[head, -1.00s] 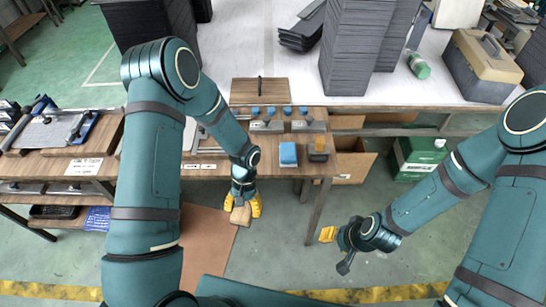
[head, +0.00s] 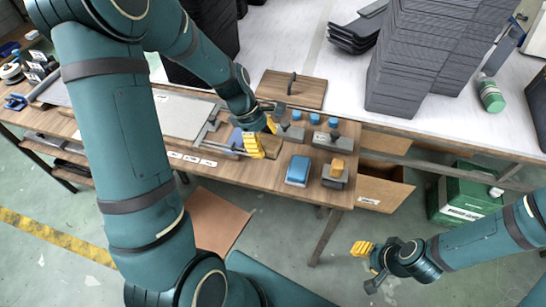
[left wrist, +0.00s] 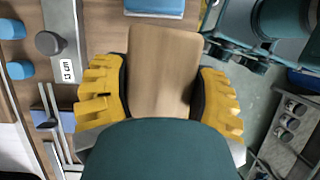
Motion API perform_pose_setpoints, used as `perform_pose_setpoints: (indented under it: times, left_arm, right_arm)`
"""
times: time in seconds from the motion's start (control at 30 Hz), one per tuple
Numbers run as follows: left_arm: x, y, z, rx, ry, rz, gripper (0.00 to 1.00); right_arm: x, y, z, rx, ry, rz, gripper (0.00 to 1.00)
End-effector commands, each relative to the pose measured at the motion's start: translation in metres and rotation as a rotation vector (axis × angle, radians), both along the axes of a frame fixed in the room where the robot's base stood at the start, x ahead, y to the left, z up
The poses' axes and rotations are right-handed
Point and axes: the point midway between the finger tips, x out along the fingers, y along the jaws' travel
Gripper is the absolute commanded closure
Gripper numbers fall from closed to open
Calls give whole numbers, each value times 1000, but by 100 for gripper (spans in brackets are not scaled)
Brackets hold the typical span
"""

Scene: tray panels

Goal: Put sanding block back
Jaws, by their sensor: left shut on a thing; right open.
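The sanding block (left wrist: 163,65) is a tan, wood-coloured block in the left wrist view, between the yellow fingers of my left gripper (left wrist: 163,95). In the head view my left gripper (head: 262,139) is shut on it above the workbench (head: 225,168), left of the blue block. There the block is mostly hidden by the fingers, and I cannot tell whether it touches the bench. My right gripper (head: 368,266) is open and empty, over the floor to the right of the bench.
A blue block (head: 298,170) and a dark block with an orange top (head: 336,172) sit on the bench's right end. Blue knobs and metal bars stand behind. A wooden panel with a handle (head: 291,89) lies at the back. An open drawer (head: 385,193) juts out at right.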

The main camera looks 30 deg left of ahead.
Motion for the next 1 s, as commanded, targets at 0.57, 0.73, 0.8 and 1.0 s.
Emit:
perform_pose_setpoints:
  times: [0.57, 0.73, 0.8, 1.0]
  left_arm:
    - [1, 5, -59, 1, 4, 89, 77]
    - [0, 5, -77, 1, 3, 89, 77]
    - [0, 5, -87, 1, 3, 88, 77]
    - [1, 5, -94, 2, 1, 87, 77]
  right_arm:
    - [3, -1, -26, -2, -8, -1, 53]
    - [4, -1, -32, -3, -11, -2, 53]
    - [5, -1, -36, -3, -13, -3, 53]
    - [6, -1, -37, -3, -14, -2, 53]
